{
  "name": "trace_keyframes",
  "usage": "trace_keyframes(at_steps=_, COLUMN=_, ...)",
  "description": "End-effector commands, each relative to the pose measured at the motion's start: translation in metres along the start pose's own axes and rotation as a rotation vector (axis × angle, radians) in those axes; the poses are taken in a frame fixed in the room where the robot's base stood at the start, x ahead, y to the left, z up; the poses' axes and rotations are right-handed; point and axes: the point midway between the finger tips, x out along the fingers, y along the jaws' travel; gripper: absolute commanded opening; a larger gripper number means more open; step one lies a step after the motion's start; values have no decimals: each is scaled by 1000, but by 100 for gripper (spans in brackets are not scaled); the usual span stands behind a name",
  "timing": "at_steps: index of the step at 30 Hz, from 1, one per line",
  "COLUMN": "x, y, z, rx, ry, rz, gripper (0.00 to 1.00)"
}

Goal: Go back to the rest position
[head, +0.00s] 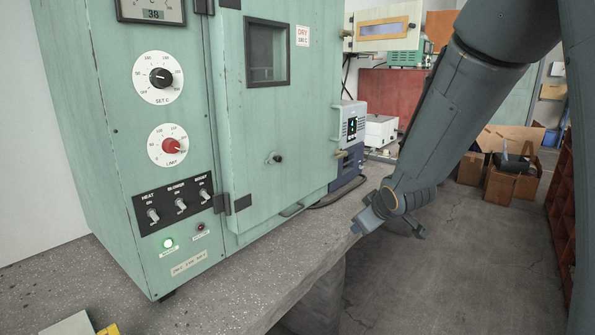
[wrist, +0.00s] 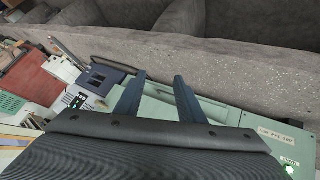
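My gripper (head: 388,224) hangs at the lower end of my grey arm in the head view, by the front edge of the concrete bench (head: 240,300). In the wrist view its two dark fingers stand apart, and my gripper (wrist: 160,79) has nothing between them. The green oven cabinet (head: 110,90) stands on the bench to the left of my gripper. Its door (head: 285,150), with a small dark window and a round knob, appears shut. In the wrist view the cabinet's green face (wrist: 230,112) lies beyond the fingers.
A blue-grey instrument (head: 350,135) and a white box (head: 380,130) stand farther along the bench. Cardboard boxes (head: 505,185) sit on the floor at the back right. The grey floor (head: 430,285) right of the bench is clear. A yellow item (head: 108,329) lies at the near left.

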Motion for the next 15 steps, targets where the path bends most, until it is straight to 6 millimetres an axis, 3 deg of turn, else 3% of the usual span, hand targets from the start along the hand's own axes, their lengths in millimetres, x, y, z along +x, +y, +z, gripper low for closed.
trace_keyframes(at_steps=3, x=-40, y=-26, z=67, rx=181, ry=-230, rz=-31, gripper=35)
trace_keyframes(at_steps=6, x=-77, y=-56, z=116, rx=325, ry=-410, rz=-65, gripper=35)
trace_keyframes(at_steps=9, x=-113, y=-87, z=153, rx=447, ry=-564, rz=-102, gripper=35)
trace_keyframes(at_steps=15, x=-163, y=-130, z=192, rx=593, ry=-753, rz=-156, gripper=35)
